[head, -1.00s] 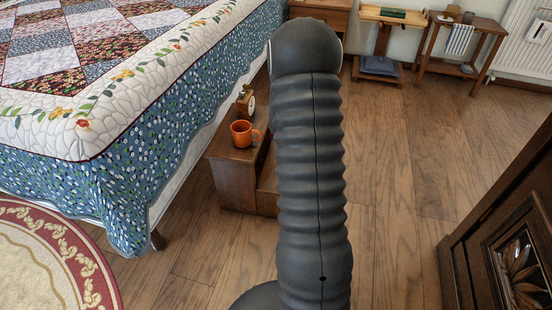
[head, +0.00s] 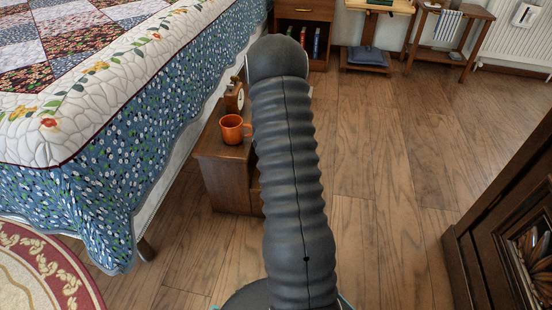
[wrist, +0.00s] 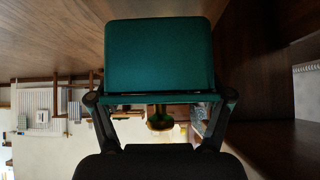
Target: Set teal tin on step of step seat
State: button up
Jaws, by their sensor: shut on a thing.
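The teal tin (wrist: 159,55) fills the top middle of the wrist view. My gripper (wrist: 160,98) is shut on it, with a finger at each side. In the head view my dark ribbed arm hides the gripper and tin.
A dark carved cabinet (head: 495,230) stands at the right. The wood floor (head: 385,170) between is clear.

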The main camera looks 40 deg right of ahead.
jog(key=shift+f+b, duration=0.5)
jog(key=shift+f, duration=1.8)
jog(key=shift+f, duration=0.15)
jog(key=o, duration=1.2)
jog(key=shift+o, duration=0.2)
jog(key=shift+r, duration=0.25)
jog(key=p+v, duration=0.1)
jog(key=v, duration=0.6)
jog(key=shift+s+a+r, duration=0.1)
jog(key=shift+s+a, duration=0.05)
